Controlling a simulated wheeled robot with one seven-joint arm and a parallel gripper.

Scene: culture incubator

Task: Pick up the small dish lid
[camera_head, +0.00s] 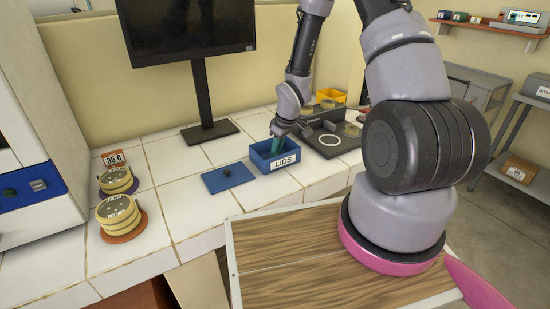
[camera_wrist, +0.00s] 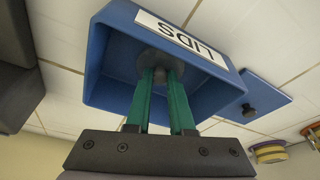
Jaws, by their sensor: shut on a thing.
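The small dish lid (camera_wrist: 148,57) is a dark grey disc with a small knob, seen in the wrist view inside the blue open box labelled LIDS (camera_wrist: 100,70). In the head view this box (camera_head: 262,163) stands on the white tiled bench, and its wall hides the dish lid. My gripper (camera_wrist: 160,76) reaches down into the box with its green fingers shut on the knob of the dish lid. In the head view my gripper (camera_head: 277,146) is partly hidden by the box wall. I cannot tell whether the lid touches the box floor.
A flat blue cover with a black knob (camera_head: 227,177) lies left of the box. A dark tray with a white ring (camera_head: 335,150) stands right of it, with a yellow bin (camera_head: 330,95) behind. Stacked dishes (camera_head: 117,214) are at left. A monitor (camera_head: 187,30) stands behind.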

